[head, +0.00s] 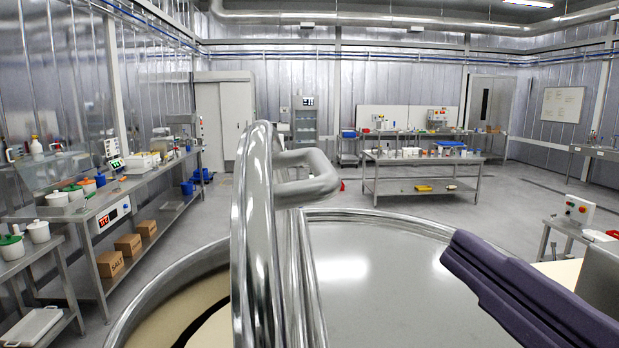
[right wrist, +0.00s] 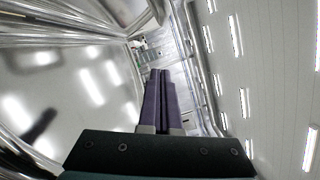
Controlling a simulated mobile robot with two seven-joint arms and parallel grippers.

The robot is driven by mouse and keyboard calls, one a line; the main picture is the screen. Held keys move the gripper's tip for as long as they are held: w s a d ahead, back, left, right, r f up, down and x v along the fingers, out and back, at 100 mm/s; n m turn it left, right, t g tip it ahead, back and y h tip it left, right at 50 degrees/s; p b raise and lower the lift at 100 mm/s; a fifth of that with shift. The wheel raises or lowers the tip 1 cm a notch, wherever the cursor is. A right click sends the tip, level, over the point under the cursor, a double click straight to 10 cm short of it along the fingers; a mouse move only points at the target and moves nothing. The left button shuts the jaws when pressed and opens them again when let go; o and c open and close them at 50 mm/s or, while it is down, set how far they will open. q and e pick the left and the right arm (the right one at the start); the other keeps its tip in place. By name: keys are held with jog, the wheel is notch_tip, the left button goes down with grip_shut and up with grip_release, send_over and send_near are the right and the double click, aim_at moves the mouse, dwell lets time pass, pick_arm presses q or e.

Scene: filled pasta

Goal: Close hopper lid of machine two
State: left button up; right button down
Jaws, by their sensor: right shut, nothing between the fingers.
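The hopper lid (head: 262,220) of the large round metal machine stands raised, roughly upright, and I see it nearly edge-on in the head view. Its loop handle (head: 318,180) sticks out to the right. Left of the lid, the hopper opening (head: 170,318) shows cream-coloured contents and a dark curved part. Right of it is a flat shiny metal cover (head: 375,275). My right gripper (head: 452,252) is shut and empty over the cover's right side, apart from the handle. Its purple fingers lie together in the right wrist view (right wrist: 160,78), beside a large shiny metal surface (right wrist: 55,85). My left gripper is out of view.
A long bench (head: 110,200) with pots and bottles runs along the left wall. A steel table (head: 420,162) with small items stands at the back. A control box (head: 579,209) sits on a stand at right. The floor (head: 460,208) between is clear.

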jog(key=x, duration=0.7)
jog(key=shift+w+a, duration=0.1)
jog(key=shift+w, duration=0.05)
jog(key=shift+w+a+r, duration=0.15)
jog(key=shift+a+r, duration=0.15)
jog(key=shift+a, duration=0.35)
jog(key=shift+w+a+r, duration=0.2)
jog(key=shift+a+r, duration=0.05)
jog(key=shift+a, duration=0.35)
jog(key=shift+w+a+r, duration=0.15)
jog(key=shift+a+r, duration=0.15)
jog(key=shift+a, duration=0.35)
